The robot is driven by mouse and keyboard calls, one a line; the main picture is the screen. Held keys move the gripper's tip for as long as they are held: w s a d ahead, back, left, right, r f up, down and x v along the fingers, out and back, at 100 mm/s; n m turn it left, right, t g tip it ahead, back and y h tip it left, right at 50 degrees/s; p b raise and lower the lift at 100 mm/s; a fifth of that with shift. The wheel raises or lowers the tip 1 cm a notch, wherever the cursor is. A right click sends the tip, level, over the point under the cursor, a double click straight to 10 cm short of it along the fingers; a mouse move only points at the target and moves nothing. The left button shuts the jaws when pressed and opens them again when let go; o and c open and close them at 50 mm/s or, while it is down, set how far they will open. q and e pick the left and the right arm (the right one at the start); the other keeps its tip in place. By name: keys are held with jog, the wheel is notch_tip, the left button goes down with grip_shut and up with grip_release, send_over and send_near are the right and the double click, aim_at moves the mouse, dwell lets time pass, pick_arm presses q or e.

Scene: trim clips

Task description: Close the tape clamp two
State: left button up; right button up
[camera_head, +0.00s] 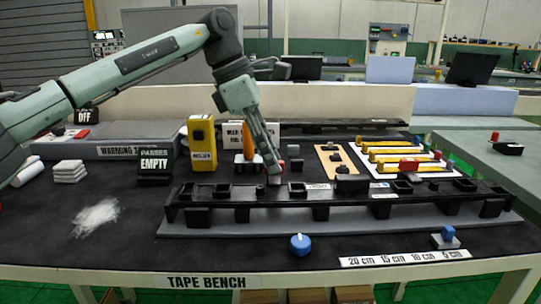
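A long black rail (340,204) lies across the bench on a grey base, with several small black clamp-like blocks along its top. I cannot tell which of them is tape clamp two. My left gripper (273,171) points down at the rear edge of the rail, left of its middle. Its fingertips are close to a small reddish and grey piece (275,181); I cannot tell whether they touch it. The fingers look close together from this side, and the gap between them is hidden. My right gripper is out of view.
A yellow box (201,143) and an orange item (248,141) stand behind the rail. A white board (455,170) with yellow strips lies at right. A blue knob (300,244) is in front. White stacked pads (69,171) lie at left.

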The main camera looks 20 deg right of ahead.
pick_arm(q)
jog(key=v, duration=1.1)
jog(key=shift+r, duration=0.3)
